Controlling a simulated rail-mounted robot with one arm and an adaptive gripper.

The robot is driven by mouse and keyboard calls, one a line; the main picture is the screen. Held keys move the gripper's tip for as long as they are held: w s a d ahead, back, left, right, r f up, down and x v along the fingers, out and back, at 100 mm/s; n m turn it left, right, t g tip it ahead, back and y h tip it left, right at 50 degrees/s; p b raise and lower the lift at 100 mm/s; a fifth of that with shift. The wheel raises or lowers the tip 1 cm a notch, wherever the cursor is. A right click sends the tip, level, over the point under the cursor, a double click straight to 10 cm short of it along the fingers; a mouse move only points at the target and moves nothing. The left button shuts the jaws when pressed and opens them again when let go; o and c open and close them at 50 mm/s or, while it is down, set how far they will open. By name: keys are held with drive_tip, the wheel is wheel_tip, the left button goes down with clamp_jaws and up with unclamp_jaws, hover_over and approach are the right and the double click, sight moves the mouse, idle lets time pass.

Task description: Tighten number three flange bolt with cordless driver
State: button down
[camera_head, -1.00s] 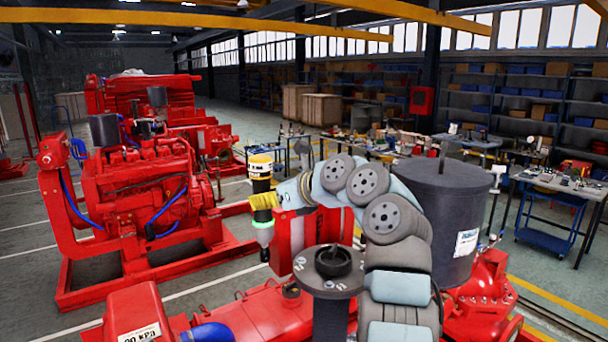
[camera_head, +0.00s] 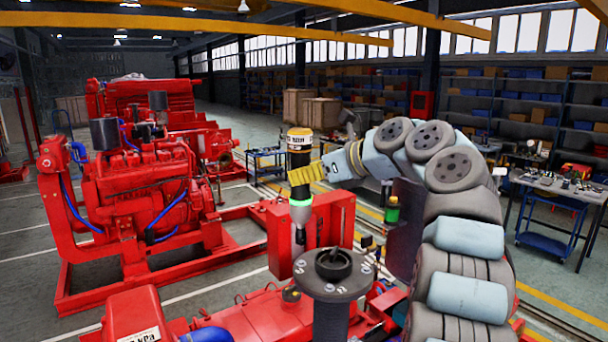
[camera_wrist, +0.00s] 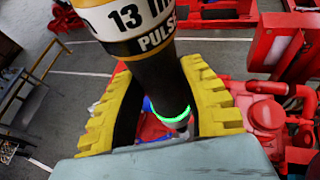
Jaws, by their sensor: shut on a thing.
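The cordless driver (camera_head: 299,160), black with a white and yellow top band, stands upright in my gripper (camera_head: 308,175). The yellow fingers are shut on its body. Its light green collar and thin tip point down, above and left of the dark flange (camera_head: 330,291) in the picture. The tip looks apart from the flange. The flange has a raised centre and small white marks around its rim; I cannot read which is number three. In the wrist view the driver (camera_wrist: 150,70) shows "13" and "PULSE" and a glowing green ring; its tip is hidden.
A red box (camera_head: 337,225) stands just behind the flange. Red pump parts (camera_head: 250,322) lie below and left. A red engine (camera_head: 130,185) fills the left. A small green and black cylinder (camera_head: 392,210) shows beside my arm. Workbenches (camera_head: 575,190) stand at the right.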

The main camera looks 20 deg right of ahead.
sight(308, 195)
drive_tip(key=shift+r, duration=0.1)
drive_tip(key=shift+s+f+b, duration=0.1)
drive_tip(key=shift+f+b, duration=1.85)
drive_tip(key=shift+f, duration=0.35)
drive_tip(key=shift+r+p, duration=0.1)
drive_tip(key=shift+p, duration=0.4)
drive_tip(key=shift+f, duration=0.45)
drive_tip(key=shift+r, duration=0.2)
idle(0.4)
drive_tip(key=shift+f, duration=0.5)
idle(1.4)
